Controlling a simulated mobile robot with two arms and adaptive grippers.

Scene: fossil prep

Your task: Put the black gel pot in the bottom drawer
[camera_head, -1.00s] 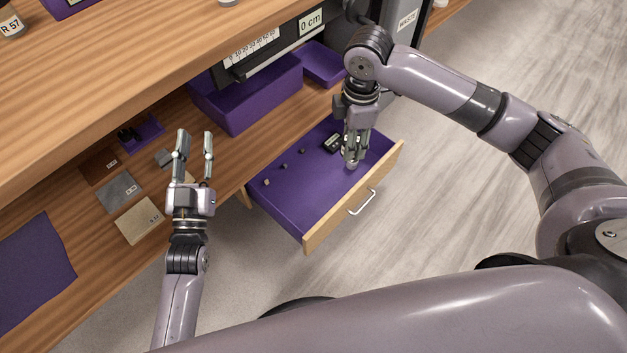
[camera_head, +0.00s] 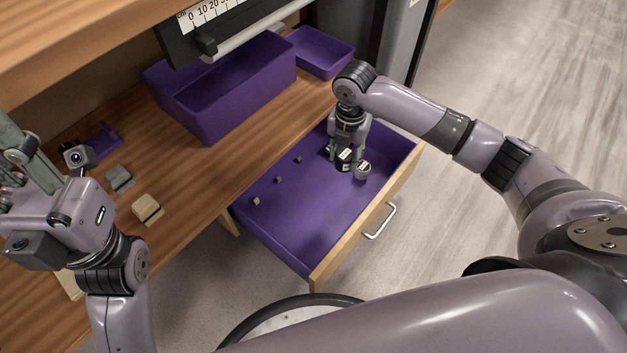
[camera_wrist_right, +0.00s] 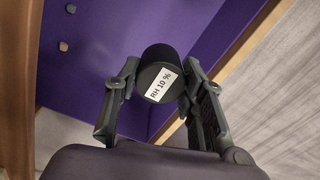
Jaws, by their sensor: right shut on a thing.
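The black gel pot (camera_wrist_right: 157,58) is a dark round pot with a white label reading "RH 10 %". My right gripper (camera_wrist_right: 158,82) is shut on it, one finger on each side. In the head view my right gripper (camera_head: 346,158) points down inside the open drawer (camera_head: 305,225), near its far right end, with the pot's label showing between the fingers. I cannot tell whether the pot touches the drawer floor. My left gripper (camera_head: 22,150) is at the left edge, above the bench; its fingertips are not clear enough to show whether it is open.
Several small pale lumps lie along the drawer's back side, one of them here (camera_head: 256,201). Purple bins (camera_head: 215,120) stand on the bench (camera_head: 190,175) behind. Grey and tan blocks (camera_head: 147,208) lie near my left gripper. The drawer's front middle is clear.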

